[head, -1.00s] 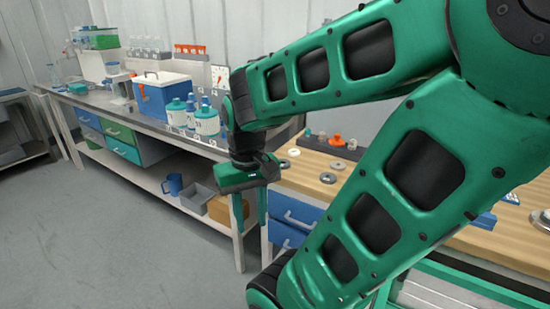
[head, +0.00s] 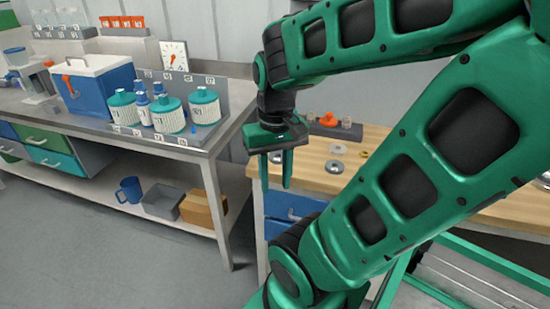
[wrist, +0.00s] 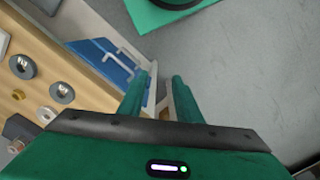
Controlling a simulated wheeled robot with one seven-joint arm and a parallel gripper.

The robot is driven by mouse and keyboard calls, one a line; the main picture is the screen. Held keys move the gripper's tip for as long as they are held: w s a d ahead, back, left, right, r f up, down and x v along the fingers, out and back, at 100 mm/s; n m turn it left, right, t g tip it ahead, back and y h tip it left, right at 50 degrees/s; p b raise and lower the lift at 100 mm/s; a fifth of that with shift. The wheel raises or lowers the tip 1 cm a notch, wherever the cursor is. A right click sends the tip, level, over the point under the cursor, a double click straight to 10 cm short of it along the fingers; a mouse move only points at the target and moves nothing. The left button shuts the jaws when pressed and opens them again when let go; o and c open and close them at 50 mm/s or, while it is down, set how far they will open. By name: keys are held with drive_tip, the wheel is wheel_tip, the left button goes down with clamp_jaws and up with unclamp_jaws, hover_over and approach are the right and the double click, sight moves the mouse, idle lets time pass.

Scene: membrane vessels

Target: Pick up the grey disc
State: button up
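Several small round discs and rings lie on the wooden bench top (head: 395,140). The wrist view shows a dark grey disc (wrist: 22,72) and a smaller silvery one (wrist: 62,88) at the left. I cannot tell for certain which is meant. My gripper (head: 276,182) is open and empty, pointing down in front of the bench, left of the discs. Its fingers (wrist: 158,95) stand apart in the wrist view.
Blue drawers (head: 290,208) sit under the bench top. A rack with an orange piece (head: 328,119) stands at its back. At left, a metal bench (head: 235,105) carries teal-capped bottles (head: 168,114) and a blue cooler (head: 95,88). The floor in front is clear.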

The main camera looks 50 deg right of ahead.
drive_tip(key=o, duration=0.9)
drive_tip(key=shift+s+d+r+n, duration=0.4)
drive_tip(key=shift+d+r+n, duration=0.1)
drive_tip(key=shift+r, duration=0.05)
drive_tip(key=n, duration=2)
approach(276, 158)
wheel_tip(276, 158, down, 3)
drive_tip(key=shift+s+r, duration=0.1)
drive_tip(key=shift+r, duration=0.1)
drive_tip(key=shift+d+f, duration=0.25)
drive_tip(key=shift+f, duration=1.05)
drive_tip(key=shift+d+f, duration=0.2)
drive_tip(key=shift+f, duration=1.15)
